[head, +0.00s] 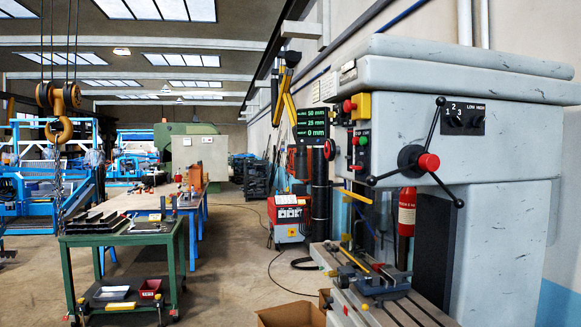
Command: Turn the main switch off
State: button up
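A large grey drilling or milling machine (460,130) fills the right side of the head view. On its left front edge is a red knob on a yellow plate (363,106), which looks like the main switch. The knob is seen from the side and too small to tell its setting. Just below it is a small dark panel with green and red buttons (361,150). My gripper is not in view.
A three-spoked handle with a red hub (428,162) sticks out from the machine. Its slotted table with a vise (375,285) juts out below. A green cart (120,240) stands left, a cardboard box (290,314) at the bottom. Open floor (228,270) lies between.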

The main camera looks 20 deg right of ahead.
aim_at(358, 167)
jog(key=i, duration=1.65)
jog(key=z, duration=0.25)
